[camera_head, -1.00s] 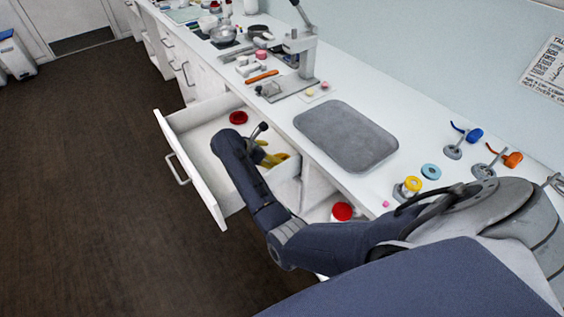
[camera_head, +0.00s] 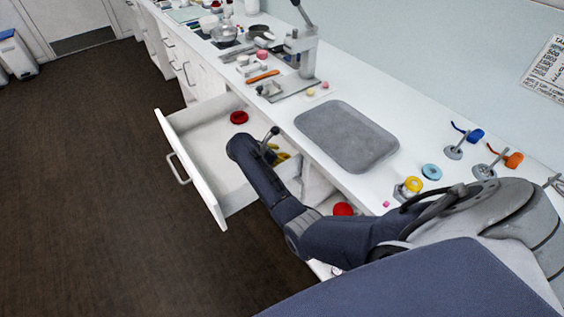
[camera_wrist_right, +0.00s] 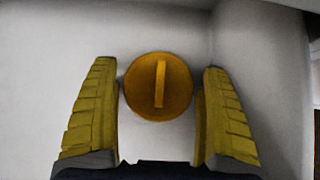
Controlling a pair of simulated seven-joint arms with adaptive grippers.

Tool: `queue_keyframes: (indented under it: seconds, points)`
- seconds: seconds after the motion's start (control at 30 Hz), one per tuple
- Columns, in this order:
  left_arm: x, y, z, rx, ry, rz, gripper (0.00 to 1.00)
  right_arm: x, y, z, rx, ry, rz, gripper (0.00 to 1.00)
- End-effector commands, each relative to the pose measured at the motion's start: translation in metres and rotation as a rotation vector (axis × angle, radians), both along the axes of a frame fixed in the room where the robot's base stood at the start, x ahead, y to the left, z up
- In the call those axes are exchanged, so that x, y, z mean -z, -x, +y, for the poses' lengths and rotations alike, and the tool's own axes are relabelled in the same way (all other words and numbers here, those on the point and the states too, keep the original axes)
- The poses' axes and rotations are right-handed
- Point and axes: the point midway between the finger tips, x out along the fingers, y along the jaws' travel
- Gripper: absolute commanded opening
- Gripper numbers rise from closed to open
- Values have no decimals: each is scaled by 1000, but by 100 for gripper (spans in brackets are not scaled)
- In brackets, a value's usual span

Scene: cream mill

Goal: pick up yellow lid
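The yellow lid (camera_wrist_right: 158,87) is a round, amber-yellow disc with a raised straight grip bar across its top. In the right wrist view it lies on a pale surface between the two yellow fingers of my right gripper (camera_wrist_right: 158,68). The fingers are open on either side of it, and the right one is very near its edge. In the head view my right gripper (camera_head: 281,156) reaches down into the right part of the open drawer (camera_head: 200,165). My arm hides most of it, and I cannot make out the lid there. My left gripper is out of view.
A red lid (camera_head: 238,117) lies at the drawer's far end. A red-topped jar (camera_head: 342,209) stands below the counter edge. The counter holds a grey tray (camera_head: 346,136), a press (camera_head: 300,60), a yellow ring (camera_head: 413,184) and a blue ring (camera_head: 431,172). Drawer walls flank the gripper.

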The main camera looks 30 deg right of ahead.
Motion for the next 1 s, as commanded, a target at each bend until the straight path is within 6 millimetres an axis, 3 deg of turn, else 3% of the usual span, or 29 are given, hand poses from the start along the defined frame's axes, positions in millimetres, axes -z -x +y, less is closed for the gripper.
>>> queue_keyframes:
  seconds: [0.2, 0.67, 1.0]
  points:
    - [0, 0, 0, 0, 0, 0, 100, 0, 0, 0, 0, 0, 0, 56]
    - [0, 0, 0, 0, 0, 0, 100, -3, -2, 2, -1, -1, -1, 56]
    - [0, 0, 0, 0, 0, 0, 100, -35, -12, 17, -21, -2, -4, 56]
